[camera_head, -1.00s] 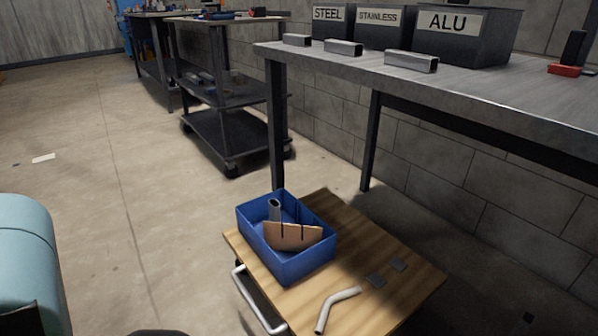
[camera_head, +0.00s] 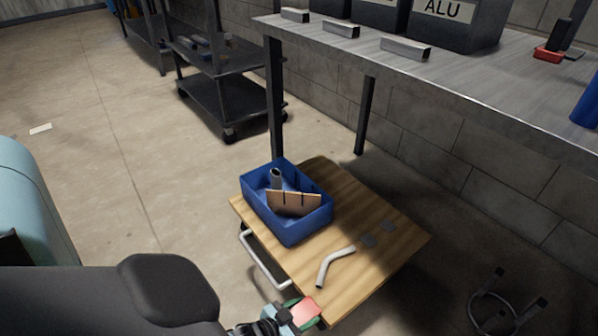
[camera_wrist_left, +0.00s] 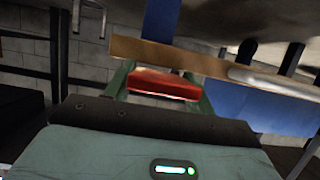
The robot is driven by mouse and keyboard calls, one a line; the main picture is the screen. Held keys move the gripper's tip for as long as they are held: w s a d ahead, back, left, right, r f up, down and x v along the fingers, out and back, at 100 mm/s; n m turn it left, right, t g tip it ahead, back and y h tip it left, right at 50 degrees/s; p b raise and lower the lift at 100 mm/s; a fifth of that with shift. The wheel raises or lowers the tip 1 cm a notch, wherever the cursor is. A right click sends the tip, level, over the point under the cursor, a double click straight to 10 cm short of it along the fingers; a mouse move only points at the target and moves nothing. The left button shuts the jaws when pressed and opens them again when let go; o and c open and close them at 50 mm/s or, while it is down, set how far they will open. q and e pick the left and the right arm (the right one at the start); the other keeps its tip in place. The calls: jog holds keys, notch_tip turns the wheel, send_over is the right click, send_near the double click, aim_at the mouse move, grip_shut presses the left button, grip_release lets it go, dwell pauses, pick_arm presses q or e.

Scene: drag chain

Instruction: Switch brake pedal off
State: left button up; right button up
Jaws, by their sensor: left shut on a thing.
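A red brake pedal (camera_wrist_left: 163,84) sits between the green fingers of my left gripper (camera_wrist_left: 162,92) in the left wrist view, below the edge of the wooden cart top. In the head view my left gripper (camera_head: 303,312) is at the near left corner of the cart (camera_head: 395,243), with red showing between its fingers. My left gripper is shut on the pedal. The pedal's mounting and its exact on or off position are hidden. My right gripper is in neither view.
A blue bin (camera_head: 288,228) with a tube and a brown plate stands on the cart. A bent pipe (camera_head: 333,266) and two small grey plates lie beside it. The cart's metal handle (camera_head: 262,262) is close by. A workbench (camera_head: 480,85) stands behind.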

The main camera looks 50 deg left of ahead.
pick_arm(q)
jog(key=shift+g+p, duration=0.3)
jog(key=shift+p, duration=0.05)
jog(key=o, duration=1.4)
jog(key=shift+r, duration=0.1)
